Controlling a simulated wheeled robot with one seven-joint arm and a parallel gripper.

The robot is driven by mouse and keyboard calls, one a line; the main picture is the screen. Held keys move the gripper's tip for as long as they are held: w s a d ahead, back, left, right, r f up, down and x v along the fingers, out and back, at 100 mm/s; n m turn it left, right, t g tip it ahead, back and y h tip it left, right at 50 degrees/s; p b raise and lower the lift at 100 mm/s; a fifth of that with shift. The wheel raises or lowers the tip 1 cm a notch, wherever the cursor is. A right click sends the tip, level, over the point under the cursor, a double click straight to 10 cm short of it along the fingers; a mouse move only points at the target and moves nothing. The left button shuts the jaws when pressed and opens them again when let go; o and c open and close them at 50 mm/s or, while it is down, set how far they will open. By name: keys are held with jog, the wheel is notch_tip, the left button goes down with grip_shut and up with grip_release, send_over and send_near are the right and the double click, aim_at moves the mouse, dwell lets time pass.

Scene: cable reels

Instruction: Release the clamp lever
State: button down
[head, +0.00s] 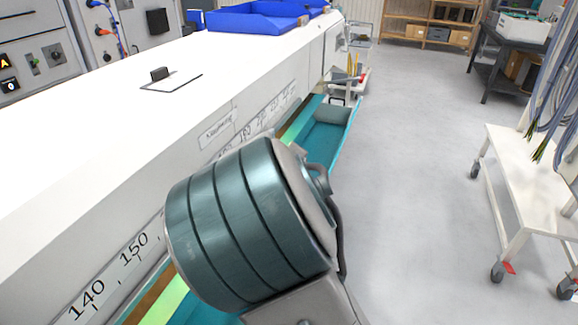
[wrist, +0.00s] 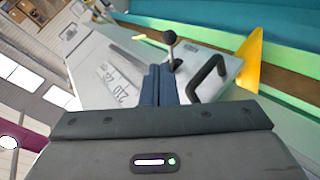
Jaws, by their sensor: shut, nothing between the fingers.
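A lever with a black ball knob (wrist: 170,37), which looks like the clamp lever, stands on a pale grey housing in the wrist view. Beside it to the right is a black bow-shaped handle (wrist: 209,79). My gripper (wrist: 160,72) points at the lever; its dark blue fingers are together with nothing between them. The fingertips overlap the foot of the lever in the picture; I cannot tell whether they touch it. In the head view my arm covers the middle, and neither my gripper nor the lever can be made out.
A yellow plate (wrist: 250,60) rises right of the handle, by a teal trough (wrist: 235,20). The long white bench (head: 100,110) with a number scale lies close along my arm. A white cart (head: 535,165) stands right; grey floor (head: 415,200) between is clear.

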jog(key=d+p+v, duration=0.1)
jog(key=v, duration=0.5)
jog(key=shift+s+p, duration=0.4)
jog(key=shift+s, duration=0.05)
jog(key=shift+f, duration=0.15)
jog(key=s+d+f+m+g+p, duration=0.1)
jog(key=s+d+f+m+g, duration=0.45)
jog(key=d, duration=0.35)
jog(key=s+d+r+m+g+p, duration=0.1)
jog(key=s+d+r+m, duration=0.1)
jog(key=s, duration=0.8)
jog(key=s+d+r+m+g+p, duration=0.1)
jog(key=s+d+r, duration=0.4)
jog(key=s, duration=0.6)
jog(key=r+m+g, duration=0.1)
jog(key=m, duration=0.1)
jog(key=shift+r+m, duration=0.15)
jog(key=shift+m, duration=0.2)
jog(key=shift+g, duration=0.25)
